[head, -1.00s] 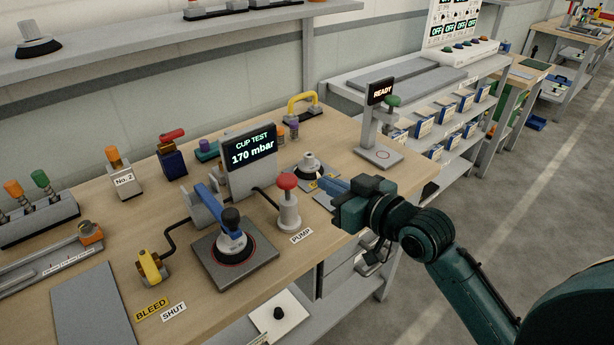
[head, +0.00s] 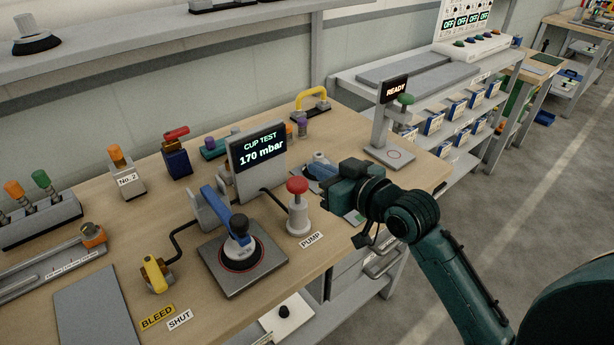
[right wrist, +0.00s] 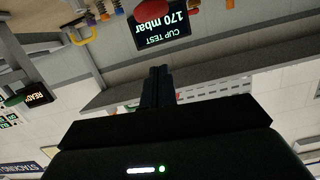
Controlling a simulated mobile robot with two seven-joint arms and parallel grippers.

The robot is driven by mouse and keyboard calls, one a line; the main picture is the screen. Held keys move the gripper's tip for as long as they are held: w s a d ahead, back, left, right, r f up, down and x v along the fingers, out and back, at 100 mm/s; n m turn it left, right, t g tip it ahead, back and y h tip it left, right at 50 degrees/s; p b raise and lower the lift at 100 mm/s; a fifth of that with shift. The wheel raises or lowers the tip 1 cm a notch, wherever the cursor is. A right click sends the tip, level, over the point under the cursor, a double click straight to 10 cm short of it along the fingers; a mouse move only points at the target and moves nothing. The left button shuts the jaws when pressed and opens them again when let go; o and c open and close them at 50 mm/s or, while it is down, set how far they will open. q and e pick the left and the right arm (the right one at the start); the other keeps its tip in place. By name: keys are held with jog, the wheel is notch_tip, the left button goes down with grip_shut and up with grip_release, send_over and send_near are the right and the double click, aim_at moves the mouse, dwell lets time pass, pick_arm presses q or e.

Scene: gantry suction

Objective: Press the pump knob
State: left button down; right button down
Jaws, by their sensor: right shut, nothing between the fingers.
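The pump (head: 298,216) stands on the bench as a light grey post with a red knob (head: 297,186) on top, beside the PUMP label (head: 311,240). The red knob also shows at the top edge of the right wrist view (right wrist: 181,4), cut off. My right gripper (head: 313,170) is shut and empty, just right of and behind the knob in the head view, apart from it. Its shut fingers (right wrist: 157,85) show dark in the right wrist view. The display (head: 257,158) reads CUP TEST, 170 mbar. My left gripper is not in view.
A yellow bleed lever (head: 154,273) is further left, by BLEED and SHUT labels. A READY stand (head: 389,125) stands at the right end.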

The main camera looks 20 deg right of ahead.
aim_at(297, 185)
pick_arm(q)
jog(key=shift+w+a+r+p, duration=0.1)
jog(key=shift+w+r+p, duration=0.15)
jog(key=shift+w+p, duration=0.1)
pick_arm(e)
jog(key=w+a+f, duration=0.1)
jog(key=w+f, duration=0.2)
jog(key=f, duration=0.1)
jog(key=shift+w+a+f, duration=0.35)
jog(key=shift+f, duration=0.05)
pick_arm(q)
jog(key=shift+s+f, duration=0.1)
